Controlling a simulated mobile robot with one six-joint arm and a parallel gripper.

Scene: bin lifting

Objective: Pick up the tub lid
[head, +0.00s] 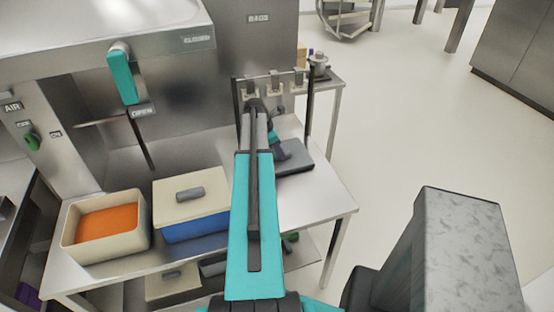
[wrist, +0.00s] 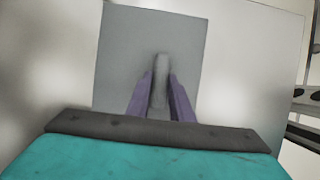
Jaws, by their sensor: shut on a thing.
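My gripper (wrist: 160,98), with its purple fingers, is shut on the upright grey handle (wrist: 160,80) of a flat grey square lid (wrist: 125,50). In the head view this dark lid (head: 298,160) is at the back right of the steel table, partly behind my arm. I cannot tell whether it rests on the table or is just above it. A cream lid (head: 210,207) with a grey handle sits on a blue tub (head: 195,229), partly behind my arm. An open cream tub (head: 105,248) with orange contents stands to its left.
A rack with hooks (head: 308,95) stands behind the lid. A steel machine with a teal lever (head: 122,78) overhangs the back left. More lidded tubs (head: 160,287) are on the lower shelf. The table's right front corner (head: 335,205) is clear.

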